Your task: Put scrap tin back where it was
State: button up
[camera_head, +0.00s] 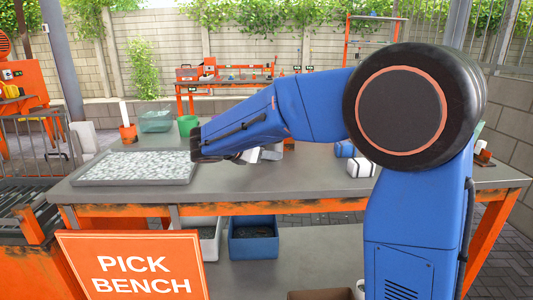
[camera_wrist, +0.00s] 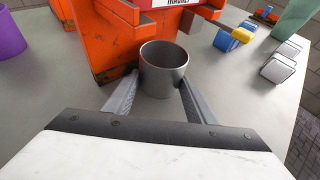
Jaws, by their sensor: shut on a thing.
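A grey, open-topped cylindrical tin (camera_wrist: 163,74), which I take as the scrap tin, stands upright between the fingers of my gripper (camera_wrist: 159,84) in the wrist view. The fingers are shut on its sides. It looks empty inside, and it is on or just above the grey bench top; I cannot tell which. An orange stand (camera_wrist: 97,38) with a partly cut-off "MAGNET" label is right behind the tin. In the head view my gripper (camera_head: 250,155) is over the bench, mostly hidden by my arm, and I cannot make out the tin there.
A wide tray of pale flakes (camera_head: 78,180) lies on the bench (camera_head: 250,186) at left. A green cup (camera_head: 187,125) and teal bin (camera_head: 155,121) stand behind it. In the wrist view, a purple cup (camera_wrist: 8,36) is left; a blue-yellow block (camera_wrist: 233,38) and metallic blocks (camera_wrist: 277,69) are right.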

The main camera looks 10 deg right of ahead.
jog(key=shift+f, duration=0.15)
jog(key=o, duration=1.1)
jog(key=shift+r, duration=0.25)
jog(key=v, duration=1.2)
jog(key=shift+f, duration=0.1)
